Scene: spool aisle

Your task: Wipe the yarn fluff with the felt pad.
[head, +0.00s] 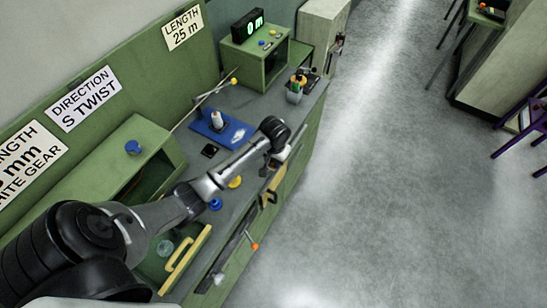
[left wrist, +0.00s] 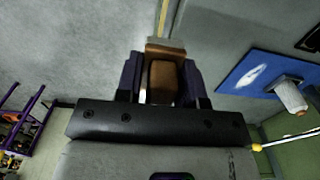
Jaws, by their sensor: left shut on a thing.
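My left gripper (left wrist: 163,82) is shut on the brown felt pad (left wrist: 162,74), held between its dark purple fingers in the left wrist view. In the head view the left gripper (head: 283,158) is by the counter's right edge; the pad cannot be made out there. A blue mat (head: 207,129) lies on the counter, left of the gripper; it also shows in the left wrist view (left wrist: 238,82). A pale patch, seemingly the yarn fluff (left wrist: 255,75), lies on the mat, apart from the pad. My right gripper is not in view.
A white spool (head: 217,118) stands on the mat, with a yellow-tipped rod (head: 205,96) near it. A green box with a display (head: 249,27) stands at the back.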

